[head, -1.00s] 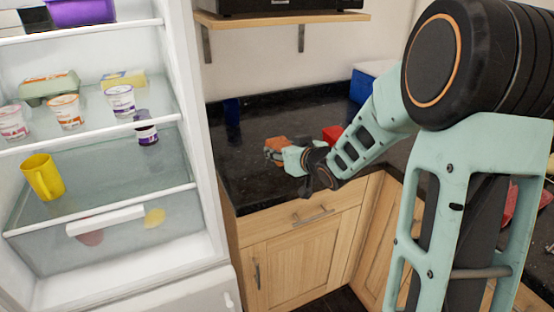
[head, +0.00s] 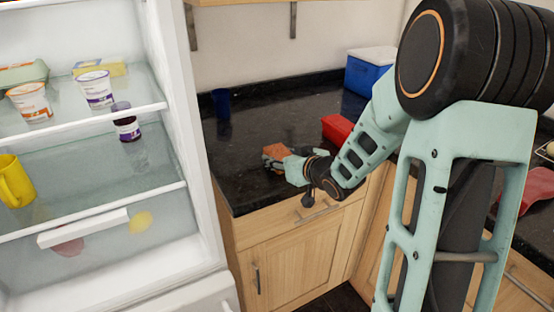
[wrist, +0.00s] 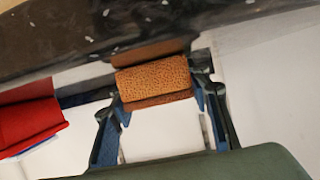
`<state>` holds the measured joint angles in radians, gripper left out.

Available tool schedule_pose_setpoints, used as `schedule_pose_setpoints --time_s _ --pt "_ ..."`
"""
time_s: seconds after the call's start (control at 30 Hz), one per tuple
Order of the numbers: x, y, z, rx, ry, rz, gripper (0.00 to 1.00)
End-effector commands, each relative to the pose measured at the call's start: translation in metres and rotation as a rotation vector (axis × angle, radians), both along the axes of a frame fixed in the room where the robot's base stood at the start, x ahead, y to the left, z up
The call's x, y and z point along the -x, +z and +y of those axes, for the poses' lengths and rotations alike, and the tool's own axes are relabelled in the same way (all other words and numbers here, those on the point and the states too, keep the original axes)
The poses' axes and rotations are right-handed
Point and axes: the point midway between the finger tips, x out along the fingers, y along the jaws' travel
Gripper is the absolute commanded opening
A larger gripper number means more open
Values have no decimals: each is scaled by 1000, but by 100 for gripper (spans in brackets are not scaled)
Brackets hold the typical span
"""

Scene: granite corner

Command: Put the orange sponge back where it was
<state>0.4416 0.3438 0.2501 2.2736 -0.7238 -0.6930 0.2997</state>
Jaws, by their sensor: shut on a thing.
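The orange sponge (head: 277,150) is held at the end of my arm over the black granite counter (head: 250,185), close to the counter's left side by the fridge. My gripper (head: 275,157) is shut on it. In the wrist view the speckled sponge (wrist: 153,80) sits between the two fingers of my gripper (wrist: 157,92). A dim orange reflection shows beside it on the dark glossy counter (wrist: 60,40). I cannot tell whether the sponge touches the counter or hangs just above it.
A red container (head: 338,128) and a blue and white cool box (head: 368,72) stand to the right. A dark blue cup (head: 221,103) stands at the back left. The open fridge (head: 196,200) borders the left. The counter between cup and red container is clear.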

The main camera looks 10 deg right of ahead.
Motion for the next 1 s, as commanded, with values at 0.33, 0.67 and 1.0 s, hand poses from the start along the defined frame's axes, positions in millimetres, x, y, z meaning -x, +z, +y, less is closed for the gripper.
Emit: schedule_pose_setpoints --time_s 0.33,0.67,1.0 --pt "0 -2 0 0 -1 0 49" --pt "0 -2 0 0 -1 0 61" --pt "27 16 -10 2 -5 -1 61"
